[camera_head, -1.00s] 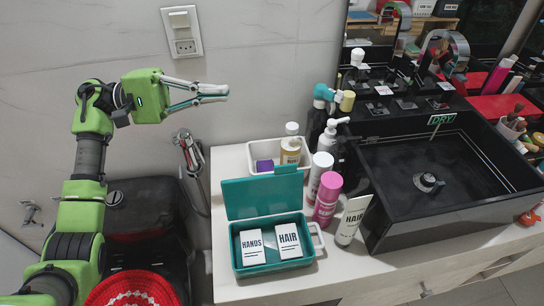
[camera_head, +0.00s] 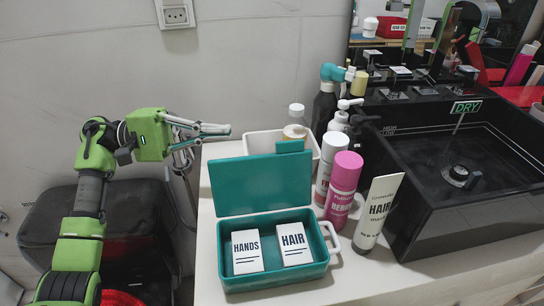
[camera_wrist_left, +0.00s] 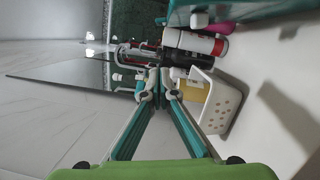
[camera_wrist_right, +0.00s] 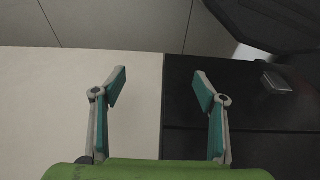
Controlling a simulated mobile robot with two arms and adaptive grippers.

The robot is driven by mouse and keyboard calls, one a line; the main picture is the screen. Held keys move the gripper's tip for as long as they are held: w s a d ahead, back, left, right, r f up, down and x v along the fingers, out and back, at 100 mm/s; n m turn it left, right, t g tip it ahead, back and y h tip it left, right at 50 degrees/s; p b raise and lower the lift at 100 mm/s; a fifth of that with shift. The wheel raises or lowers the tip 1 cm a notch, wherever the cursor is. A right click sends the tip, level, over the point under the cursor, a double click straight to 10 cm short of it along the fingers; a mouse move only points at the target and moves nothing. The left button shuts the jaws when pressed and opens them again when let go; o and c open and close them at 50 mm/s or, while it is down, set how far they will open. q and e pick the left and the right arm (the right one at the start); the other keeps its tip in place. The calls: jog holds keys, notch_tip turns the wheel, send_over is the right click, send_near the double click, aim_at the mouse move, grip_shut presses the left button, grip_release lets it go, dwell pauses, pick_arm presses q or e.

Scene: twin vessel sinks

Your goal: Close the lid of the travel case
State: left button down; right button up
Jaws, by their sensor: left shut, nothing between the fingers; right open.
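The teal travel case (camera_head: 275,284) stands on the white counter with its lid (camera_head: 262,184) raised, leaning back a little from upright. Inside lie two white boxes, one marked HANDS (camera_head: 247,252) and one marked HAIR (camera_head: 294,245). A white handle (camera_head: 331,238) is on the case's right side. My left gripper (camera_head: 228,130) is shut and empty, up and left of the lid, apart from it. In the left wrist view a teal edge of the case (camera_wrist_left: 240,12) shows at the top. My right gripper (camera_wrist_right: 160,85) is open and empty; the head view does not show it.
Right of the case stand a pink can (camera_head: 342,190), a white can (camera_head: 331,160) and a HAIR tube (camera_head: 377,212). A white basket (camera_head: 254,142) with bottles is behind the lid. A black sink (camera_head: 440,215) fills the right. A wall closes the back.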

aim_at(263, 179)
pick_arm(q)
jog(key=s+d+r+p, duration=0.1)
jog(key=s+d+p, duration=0.2)
jog(key=d, duration=0.7)
jog(key=shift+s+d+r, duration=0.25)
jog(key=shift+s+d, duration=0.15)
jog(key=shift+s, duration=0.1)
pick_arm(e)
jog(key=s+f, duration=0.3)
jog(key=f, duration=0.5)
jog(key=shift+s+d+f+g, duration=0.2)
jog(key=shift+f+g, duration=0.1)
jog(key=shift+f, duration=0.05)
